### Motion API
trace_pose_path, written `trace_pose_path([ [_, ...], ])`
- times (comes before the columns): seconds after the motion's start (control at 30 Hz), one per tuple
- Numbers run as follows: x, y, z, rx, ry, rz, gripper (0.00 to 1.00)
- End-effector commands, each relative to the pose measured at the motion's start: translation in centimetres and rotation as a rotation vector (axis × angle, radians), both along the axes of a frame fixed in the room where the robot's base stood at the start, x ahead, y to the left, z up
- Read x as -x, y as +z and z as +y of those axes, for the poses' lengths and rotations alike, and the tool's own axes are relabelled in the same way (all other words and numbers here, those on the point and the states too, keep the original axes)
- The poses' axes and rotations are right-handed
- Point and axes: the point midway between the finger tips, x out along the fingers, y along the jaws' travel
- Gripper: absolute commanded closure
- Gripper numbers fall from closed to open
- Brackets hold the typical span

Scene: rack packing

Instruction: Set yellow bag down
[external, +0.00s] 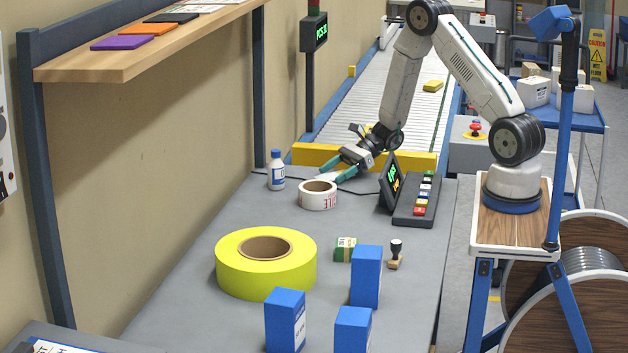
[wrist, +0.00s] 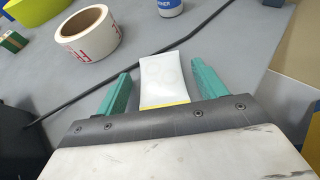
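In the wrist view a pale, whitish bag (wrist: 163,78) with a yellow strip along its near edge lies between the two teal fingers of my gripper (wrist: 160,82). The fingers are spread, with a narrow strip of grey surface showing between each finger and the bag. I cannot tell the bag's exact height above the table. In the external view my gripper (external: 344,167) is low over the far end of the grey table (external: 190,300), just behind a white tape roll (external: 318,200).
A white bottle (external: 276,172) stands left of the tape roll. A button panel (external: 415,200) and small display (external: 390,182) are to the right. A yellow bar (external: 310,154) borders the conveyor, which carries a yellow parcel (external: 433,86). A large yellow roll (external: 265,283) and blue boxes (external: 367,280) stand nearer.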

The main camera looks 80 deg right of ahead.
Motion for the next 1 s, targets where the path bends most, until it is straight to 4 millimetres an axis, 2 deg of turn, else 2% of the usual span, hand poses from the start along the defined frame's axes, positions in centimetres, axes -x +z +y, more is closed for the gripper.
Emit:
trace_pose_path([
  [0.27, 0.6, 0.5, -0.7, 0.001, -0.001, -0.001, 0.30],
  [0.6, 5.1, 3.2, -5.3, 0.001, -0.005, -0.002, 0.30],
  [0.8, 7.1, 4.4, -7.2, 0.000, -0.002, -0.001, 0.30],
  [0.93, 7.7, 4.9, -7.5, 0.006, 0.009, -0.003, 0.30],
  [1.0, 7.8, 5.9, -6.7, 0.029, 0.051, -0.015, 0.30],
])
